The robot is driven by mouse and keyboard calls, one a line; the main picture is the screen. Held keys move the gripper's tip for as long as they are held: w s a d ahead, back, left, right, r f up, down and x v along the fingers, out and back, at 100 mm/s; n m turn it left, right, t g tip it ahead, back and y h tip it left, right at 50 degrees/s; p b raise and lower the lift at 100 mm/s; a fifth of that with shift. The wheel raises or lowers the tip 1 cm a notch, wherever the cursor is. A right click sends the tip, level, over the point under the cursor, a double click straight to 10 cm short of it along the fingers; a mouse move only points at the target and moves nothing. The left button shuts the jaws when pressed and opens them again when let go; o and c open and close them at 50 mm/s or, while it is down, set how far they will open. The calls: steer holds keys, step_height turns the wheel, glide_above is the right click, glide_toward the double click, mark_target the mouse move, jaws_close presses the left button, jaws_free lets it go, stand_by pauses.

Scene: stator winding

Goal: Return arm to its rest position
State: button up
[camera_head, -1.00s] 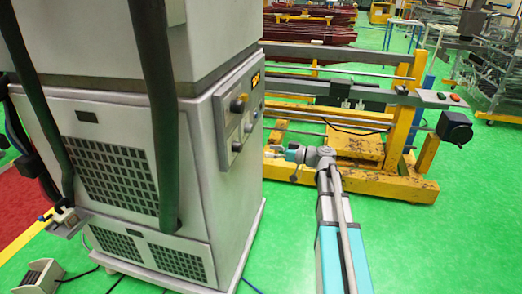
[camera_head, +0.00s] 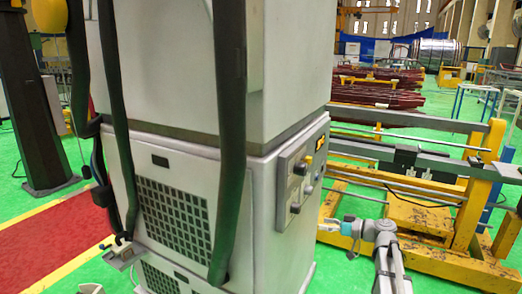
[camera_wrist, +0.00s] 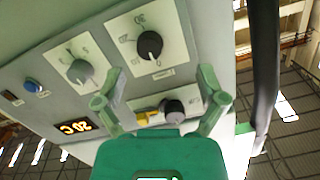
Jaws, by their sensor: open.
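My arm (camera_head: 387,262) reaches in from the bottom right of the head view, right of the large grey cabinet (camera_head: 262,215). My gripper (camera_head: 352,236) is small there, beside the cabinet's control-panel side. In the wrist view my gripper (camera_wrist: 160,100) shows two green fingers spread apart with nothing held between them. Beyond the fingers is the cabinet's control panel (camera_wrist: 110,60), with a large dark knob (camera_wrist: 149,45), a grey knob (camera_wrist: 80,71) and a lit orange display (camera_wrist: 74,127). Whether the fingers touch the panel cannot be told.
A yellow frame with grey rails (camera_head: 470,215) stands right of the cabinet, close behind my arm. Thick dark hoses (camera_head: 229,130) hang down the cabinet's front. Green floor (camera_head: 440,286) shows at lower right. A dark column (camera_head: 38,120) stands at the left.

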steer(key=s+a+f+m+g+h+p, duration=0.6)
steer(key=s+a+h, duration=0.3)
steer(key=s, duration=0.4)
steer(key=s+d+m+g+h+p, duration=0.1)
steer(key=s+d+m+h+p, duration=0.1)
steer(key=s+h, duration=0.3)
steer(key=shift+s+d+f+m+g+h+p, duration=0.3)
steer(key=shift+s+m+g+p, duration=0.15)
steer(key=shift+s+p, duration=0.2)
